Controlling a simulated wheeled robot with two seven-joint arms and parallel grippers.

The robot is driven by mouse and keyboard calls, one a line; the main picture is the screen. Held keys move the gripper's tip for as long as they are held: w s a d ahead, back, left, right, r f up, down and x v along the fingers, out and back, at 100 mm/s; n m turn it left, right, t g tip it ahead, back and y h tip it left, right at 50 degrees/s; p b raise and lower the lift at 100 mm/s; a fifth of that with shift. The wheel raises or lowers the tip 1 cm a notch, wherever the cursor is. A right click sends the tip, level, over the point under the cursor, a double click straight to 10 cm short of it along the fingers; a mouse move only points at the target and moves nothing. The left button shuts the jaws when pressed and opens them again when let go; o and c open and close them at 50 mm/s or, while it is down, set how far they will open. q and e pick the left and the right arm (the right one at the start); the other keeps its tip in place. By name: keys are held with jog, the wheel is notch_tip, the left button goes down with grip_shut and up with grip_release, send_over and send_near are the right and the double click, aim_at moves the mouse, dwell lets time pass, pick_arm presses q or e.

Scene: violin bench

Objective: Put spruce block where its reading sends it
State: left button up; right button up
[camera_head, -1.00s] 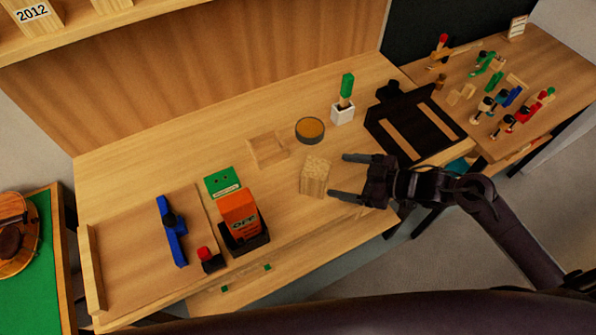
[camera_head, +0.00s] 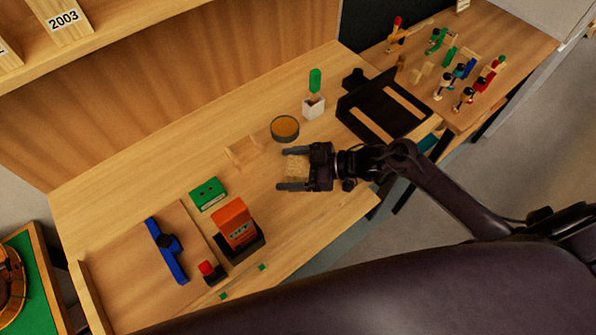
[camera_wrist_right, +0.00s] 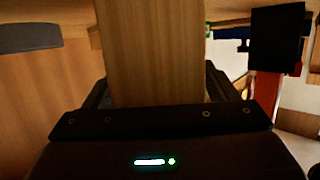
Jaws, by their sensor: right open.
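The spruce block (camera_head: 296,165) is a pale wooden block standing on the bench, partly hidden by my right gripper. My right gripper (camera_head: 283,169) is open, with one finger on each side of the block. In the right wrist view the block (camera_wrist_right: 150,50) fills the middle between the fingers, close to the palm. An orange meter (camera_head: 236,224) in a black holder stands at the front left of the bench; its display is too small to read. A shallow wooden tray (camera_head: 243,152) lies just behind the block. My left gripper is not in view.
A round tin (camera_head: 285,128), a white holder with a green-handled tool (camera_head: 314,106) and a black rack (camera_head: 385,110) stand behind. A green box (camera_head: 208,194), blue tool (camera_head: 167,250) and red-topped piece (camera_head: 208,269) lie left. A side table (camera_head: 500,60) holds several clamps.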

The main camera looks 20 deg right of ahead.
jog(key=shift+d, duration=0.15)
jog(key=shift+c, duration=0.3)
jog(key=shift+s, duration=0.1)
jog(key=shift+c, duration=1.2)
jog(key=c, duration=0.7)
jog(key=shift+c, duration=1.2)
jog(key=shift+r, duration=0.1)
